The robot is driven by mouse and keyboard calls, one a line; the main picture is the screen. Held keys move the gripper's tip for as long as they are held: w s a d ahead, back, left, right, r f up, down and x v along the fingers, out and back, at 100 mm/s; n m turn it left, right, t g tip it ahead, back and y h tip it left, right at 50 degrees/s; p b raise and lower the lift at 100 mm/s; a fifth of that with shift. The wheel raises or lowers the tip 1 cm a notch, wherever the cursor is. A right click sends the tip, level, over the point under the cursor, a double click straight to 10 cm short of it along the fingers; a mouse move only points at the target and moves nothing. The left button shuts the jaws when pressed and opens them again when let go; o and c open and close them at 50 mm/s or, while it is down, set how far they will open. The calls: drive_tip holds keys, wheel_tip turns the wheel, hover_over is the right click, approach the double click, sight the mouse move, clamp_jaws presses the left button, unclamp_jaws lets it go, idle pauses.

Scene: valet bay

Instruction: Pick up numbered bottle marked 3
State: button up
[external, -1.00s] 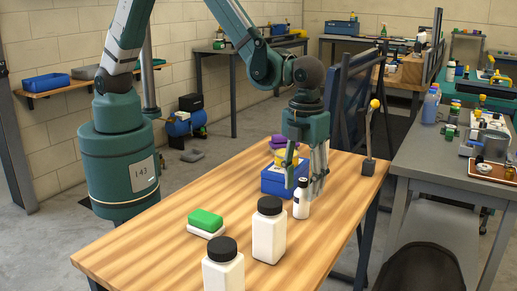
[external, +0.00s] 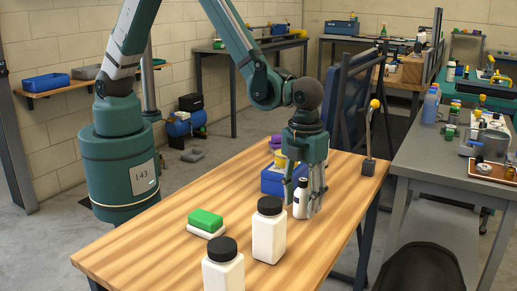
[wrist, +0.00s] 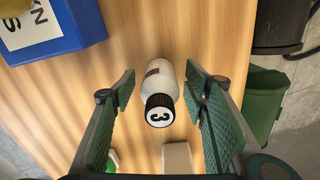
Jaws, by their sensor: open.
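The bottle marked 3 (wrist: 160,88) is small and white with a black cap. The number 3 shows on its cap in the wrist view, and the bottle stands upright on the wooden table (external: 180,245). In the external view the bottle (external: 300,200) is beside the blue box, partly behind a finger. My gripper (external: 304,205) is open and points down over it. In the wrist view the fingers of my gripper (wrist: 160,105) are on both sides of the bottle, with gaps showing between.
A blue box (external: 272,181) stands close to the left of the bottle. Two larger white bottles with black caps, a nearer one (external: 223,270) and a farther one (external: 268,238), stand in front. A green-and-white block (external: 205,221) lies left. A lever (external: 369,150) stands at the table's right edge.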

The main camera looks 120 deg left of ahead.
sight(303, 179)
drive_tip(key=shift+c, duration=0.3)
drive_tip(key=c, duration=1)
drive_tip(key=shift+r, duration=0.1)
drive_tip(key=shift+r+p, duration=0.95)
drive_tip(key=shift+r, duration=3.95)
